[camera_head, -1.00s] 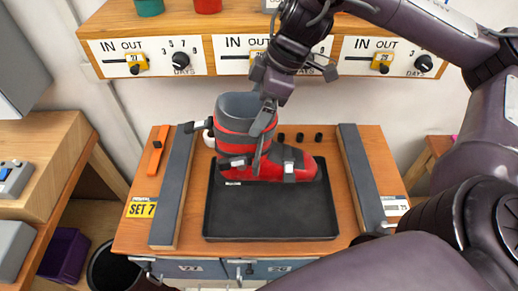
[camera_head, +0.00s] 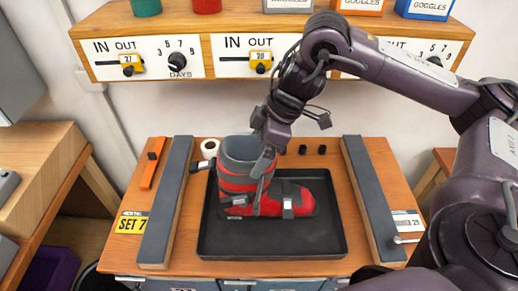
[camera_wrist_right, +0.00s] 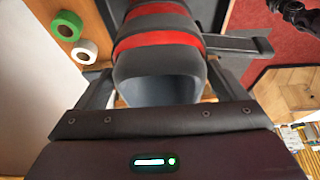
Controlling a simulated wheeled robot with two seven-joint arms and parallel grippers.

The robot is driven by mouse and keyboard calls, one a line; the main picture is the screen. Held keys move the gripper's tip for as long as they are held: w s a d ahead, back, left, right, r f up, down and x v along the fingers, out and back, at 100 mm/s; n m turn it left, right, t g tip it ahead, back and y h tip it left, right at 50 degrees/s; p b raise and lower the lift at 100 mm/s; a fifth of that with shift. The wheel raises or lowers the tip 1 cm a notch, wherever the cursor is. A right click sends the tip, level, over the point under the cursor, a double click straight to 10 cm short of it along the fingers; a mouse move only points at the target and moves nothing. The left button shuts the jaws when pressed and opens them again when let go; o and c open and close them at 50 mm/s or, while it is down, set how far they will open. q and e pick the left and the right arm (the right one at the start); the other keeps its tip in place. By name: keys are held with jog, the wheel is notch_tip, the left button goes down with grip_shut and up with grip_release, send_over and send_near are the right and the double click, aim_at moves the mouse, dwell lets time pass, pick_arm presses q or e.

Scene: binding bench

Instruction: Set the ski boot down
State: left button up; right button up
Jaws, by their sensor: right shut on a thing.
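The ski boot (camera_head: 235,185), red and grey, is upright over the black tray (camera_head: 270,242) in the head view, toe to the right. My right gripper (camera_head: 262,168) is shut on its upper shaft from above. In the right wrist view the boot (camera_wrist_right: 160,62) fills the space between my fingers, its grey collar nearest the palm. The boot's sole appears at or just above the tray floor; I cannot tell whether it touches. My left gripper does not show in the head view.
Long grey-topped rails flank the tray, left (camera_head: 166,205) and right (camera_head: 374,200). A yellow SET 7 card (camera_head: 132,223) and an orange tool (camera_head: 152,163) lie left of them. A white roll (camera_head: 210,148) stands behind. The tray's front is clear; a slider shelf (camera_head: 240,85) hangs above.

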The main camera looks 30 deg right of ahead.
jog(key=shift+r, duration=0.1)
jog(key=shift+a, duration=0.1)
jog(key=o, duration=1.7)
jog(key=shift+o, duration=0.2)
jog(key=shift+s, duration=0.1)
jog(key=p+v, duration=0.6)
jog(key=v, duration=0.4)
jog(key=shift+r+p, duration=0.35)
jog(key=shift+s+d+r+p, duration=0.2)
jog(key=shift+d+r+p, duration=0.1)
jog(key=shift+r+p, duration=0.3)
jog(key=shift+f, duration=0.1)
